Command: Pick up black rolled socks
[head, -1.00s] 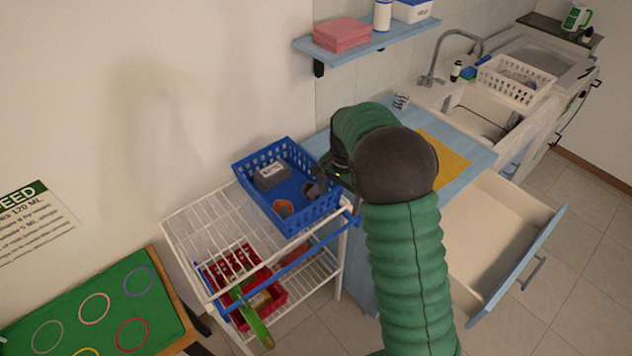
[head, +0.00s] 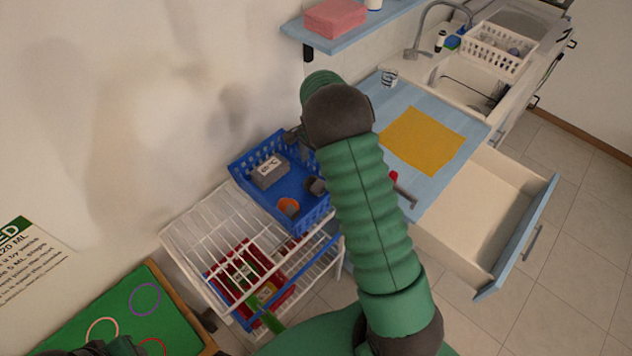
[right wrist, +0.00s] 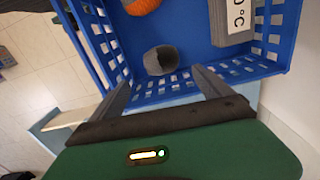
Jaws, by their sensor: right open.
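The dark grey-black roll that appears to be the rolled socks (head: 315,185) lies in the blue basket (head: 257,196), partly beside my right arm. In the right wrist view the roll (right wrist: 161,60) sits near the basket's wall, its round grey end facing up. My right gripper (head: 297,136) is at the basket's back edge, partly hidden by its own arm. In the right wrist view its open fingers (right wrist: 160,88) point toward the roll, one on each side, with nothing between the tips. A dark green piece of my left arm shows at the bottom left; its jaws cannot be made out.
An orange-and-grey roll (head: 288,207) and a grey labelled box (head: 268,172) share the basket. The basket stands on a white wire rack (head: 200,235), with a red basket (head: 238,272) below. A blue counter (head: 385,90) with a yellow cloth (head: 422,139) and an open drawer (head: 490,215) are to the right.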

